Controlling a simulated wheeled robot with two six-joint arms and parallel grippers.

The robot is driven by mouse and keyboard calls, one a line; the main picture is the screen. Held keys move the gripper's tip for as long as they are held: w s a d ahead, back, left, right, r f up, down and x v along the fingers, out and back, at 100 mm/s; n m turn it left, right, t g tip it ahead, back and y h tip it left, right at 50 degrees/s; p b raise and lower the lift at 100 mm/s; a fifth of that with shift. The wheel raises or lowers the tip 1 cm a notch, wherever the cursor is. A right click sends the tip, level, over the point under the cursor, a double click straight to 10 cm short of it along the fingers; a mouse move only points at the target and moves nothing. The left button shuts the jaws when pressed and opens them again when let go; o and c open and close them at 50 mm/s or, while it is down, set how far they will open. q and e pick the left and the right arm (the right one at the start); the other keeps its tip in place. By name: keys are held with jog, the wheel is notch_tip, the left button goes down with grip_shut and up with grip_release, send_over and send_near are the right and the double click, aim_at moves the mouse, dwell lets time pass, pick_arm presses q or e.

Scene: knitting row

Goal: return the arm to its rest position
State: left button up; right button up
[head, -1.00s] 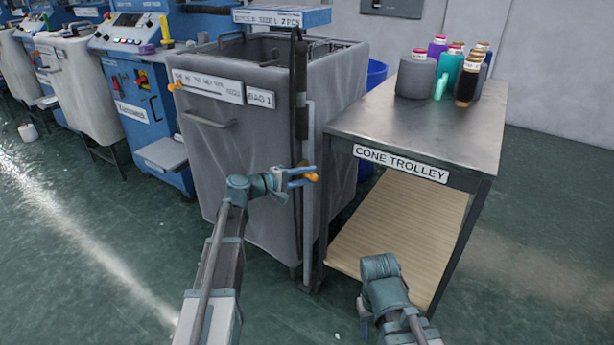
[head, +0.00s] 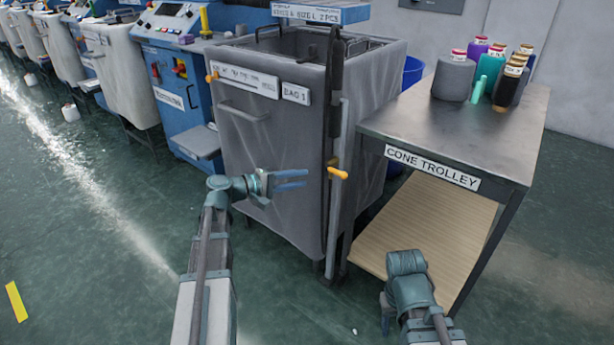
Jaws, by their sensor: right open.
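My left arm comes in from the lower left. Its gripper (head: 292,180) points right, with two blue fingers apart and nothing between them. It is in front of the grey bin (head: 262,150) and left of the orange handle (head: 338,172) on the dark upright pole. My right arm comes in from the bottom right, folded low in front of the trolley's lower shelf. Its gripper (head: 387,318) hangs downward, partly hidden behind the wrist; no object shows in it.
The cone trolley (head: 395,118) stands at right, with several yarn cones (head: 453,78) on top and a wooden lower shelf (head: 440,215). Blue machines (head: 178,85) line the left. Green floor is open at left; a yellow strip (head: 16,301) lies there.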

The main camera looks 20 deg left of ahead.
pick_arm(q)
jog(key=shift+s, duration=0.1)
dwell(0.4)
jog(key=s+d+f+m+g+y, duration=0.1)
jog(key=s+d+f+m+g, duration=0.3)
jog(key=d, duration=0.4)
jog(key=s+d+f+m+g+y, duration=0.1)
jog(key=s+d+f+m+g, duration=0.1)
jog(key=s+d+f+g, duration=0.5)
jog(key=s+d+f+m+g+y, duration=0.1)
jog(key=s+d+f+m+y, duration=0.3)
jog(key=s, duration=0.3)
jog(key=s+d+f+m+y, duration=0.3)
jog(key=s+m+y, duration=0.1)
jog(key=s+y, duration=0.2)
notch_tip(320, 180, up, 38)
jog(key=p, duration=3.7)
jog(key=shift+s+a+p, duration=0.3)
jog(key=shift+p, duration=0.1)
jog(key=shift+f, duration=0.15)
jog(key=shift+a, duration=0.15)
